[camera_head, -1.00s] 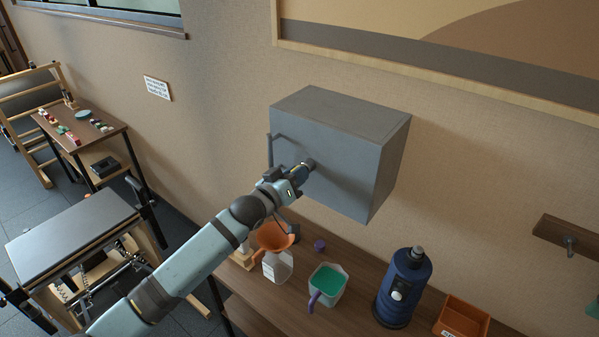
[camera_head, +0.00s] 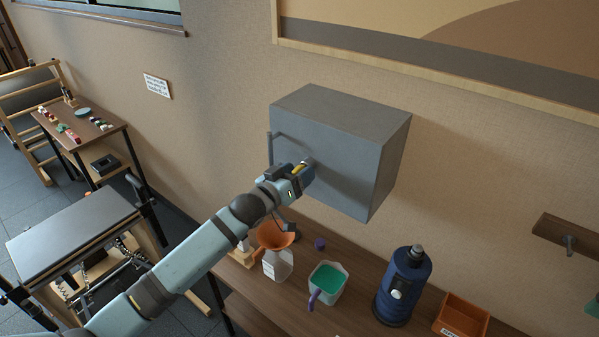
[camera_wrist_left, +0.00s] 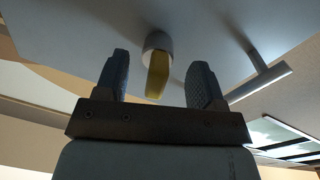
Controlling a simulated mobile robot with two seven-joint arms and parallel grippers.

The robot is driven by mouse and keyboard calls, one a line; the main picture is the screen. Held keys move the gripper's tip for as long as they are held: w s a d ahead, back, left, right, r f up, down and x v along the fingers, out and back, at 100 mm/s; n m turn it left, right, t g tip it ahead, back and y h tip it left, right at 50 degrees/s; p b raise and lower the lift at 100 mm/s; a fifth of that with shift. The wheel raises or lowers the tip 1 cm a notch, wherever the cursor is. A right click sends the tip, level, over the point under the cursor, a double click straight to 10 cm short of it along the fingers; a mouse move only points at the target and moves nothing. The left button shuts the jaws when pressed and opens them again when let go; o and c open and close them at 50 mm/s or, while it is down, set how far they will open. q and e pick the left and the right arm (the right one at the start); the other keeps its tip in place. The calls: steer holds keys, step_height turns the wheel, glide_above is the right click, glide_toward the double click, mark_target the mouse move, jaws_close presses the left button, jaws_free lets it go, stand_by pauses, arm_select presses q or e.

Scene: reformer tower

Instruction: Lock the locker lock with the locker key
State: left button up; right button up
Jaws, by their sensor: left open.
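The grey locker (camera_head: 350,125) is fixed to the wall above the counter, its door shut. In the left wrist view the round locker lock (camera_wrist_left: 158,42) stands out from the door (camera_wrist_left: 90,30). The yellow locker key (camera_wrist_left: 157,78) sits at the lock and points toward my wrist. My left gripper (camera_head: 304,168) is at the door front. In the left wrist view its fingers (camera_wrist_left: 160,80) are open, one on each side of the key, with visible gaps. The key's tip in the lock is hidden. My right gripper is not in view.
A bar handle (camera_wrist_left: 260,80) stands on the door beside the lock. On the counter (camera_head: 345,313) below are an orange funnel (camera_head: 274,236) on a bottle, a green-filled jug (camera_head: 327,280), a blue flask (camera_head: 403,285) and an orange bin (camera_head: 462,315).

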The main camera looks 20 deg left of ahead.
arm_select(q)
steer(key=v, duration=0.6)
steer(key=shift+d, duration=0.2)
stand_by(0.4)
steer(key=shift+s, duration=0.1)
steer(key=s+f+m+g+y, duration=0.1)
steer(key=s+f+g+y, duration=0.3)
steer(key=s+f, duration=2.2)
steer(key=s+d+g, duration=0.1)
steer(key=s+g, duration=0.1)
steer(key=s, duration=0.2)
steer(key=shift+f, duration=0.4)
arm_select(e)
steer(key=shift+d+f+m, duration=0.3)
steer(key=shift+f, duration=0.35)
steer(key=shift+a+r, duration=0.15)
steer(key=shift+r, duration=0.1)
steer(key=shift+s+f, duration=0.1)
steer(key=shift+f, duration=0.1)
